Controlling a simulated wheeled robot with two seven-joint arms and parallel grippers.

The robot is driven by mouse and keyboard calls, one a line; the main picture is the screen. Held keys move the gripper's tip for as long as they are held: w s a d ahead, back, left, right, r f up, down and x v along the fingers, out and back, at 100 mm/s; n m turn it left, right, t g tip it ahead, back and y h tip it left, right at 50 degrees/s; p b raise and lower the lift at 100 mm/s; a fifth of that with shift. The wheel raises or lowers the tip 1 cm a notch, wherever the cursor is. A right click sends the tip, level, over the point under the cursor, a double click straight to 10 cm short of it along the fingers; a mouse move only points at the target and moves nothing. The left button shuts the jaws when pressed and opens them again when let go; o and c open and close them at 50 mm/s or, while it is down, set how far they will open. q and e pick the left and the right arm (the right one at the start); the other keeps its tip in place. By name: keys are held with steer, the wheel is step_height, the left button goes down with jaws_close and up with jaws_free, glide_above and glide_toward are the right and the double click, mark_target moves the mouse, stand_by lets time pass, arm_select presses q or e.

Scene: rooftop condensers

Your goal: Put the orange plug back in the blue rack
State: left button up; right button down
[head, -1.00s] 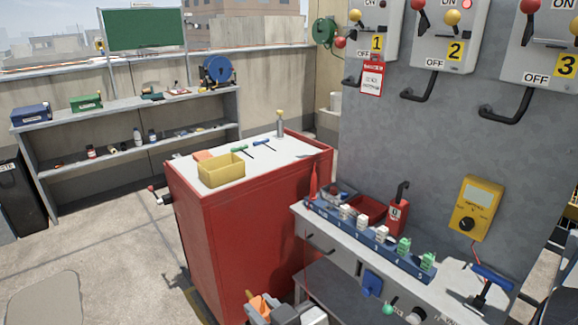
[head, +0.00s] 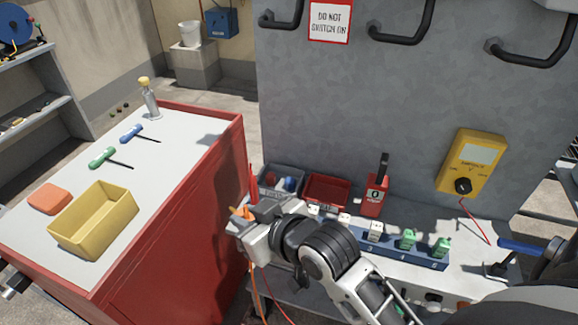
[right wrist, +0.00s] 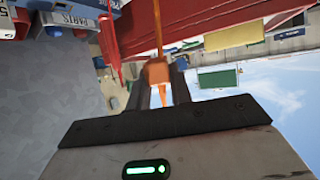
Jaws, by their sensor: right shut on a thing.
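My right gripper (head: 246,222) is shut on the orange plug (head: 240,213). In the right wrist view the plug (right wrist: 157,72) sits between the two dark fingers, with an orange strand running from it. The blue rack (head: 420,258) lies on the grey bench to the right of my right gripper and carries white plugs (head: 375,231) and green plugs (head: 408,239). My right arm hides the rack's left part. The gripper is by the bench's left end, apart from the visible rack.
A red pointed object (head: 252,182) stands close behind my gripper. A yellow meter (head: 472,163) hangs right. The red cabinet (head: 185,225) stands left.

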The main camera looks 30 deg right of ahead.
steer(key=w+a+f+n+g+y, duration=0.2)
steer(key=w+a+n+g, duration=0.1)
steer(key=a+n+g, duration=0.55)
steer(key=w+d+r+n+g+h, duration=0.15)
steer(key=d+n+h, duration=0.25)
steer(key=d+n, duration=0.4)
steer(key=w+d+n+h, duration=0.2)
steer(key=d+n+h, duration=0.2)
steer(key=d+n, duration=0.45)
steer(key=shift+m, duration=0.9)
steer(key=shift+s+d+f, duration=0.1)
steer(key=shift+d+f, duration=0.15)
steer(key=shift+f, duration=0.7)
steer(key=shift+s+d+f, duration=0.1)
steer(key=shift+d+f, duration=0.1)
steer(key=shift+f, duration=0.8)
steer(key=shift+s+d+f, duration=0.1)
steer(key=shift+d+f, duration=0.15)
steer(key=shift+f, duration=0.7)
steer(key=shift+f, duration=1.55)
steer(key=c, duration=1.2)
jaws_free()
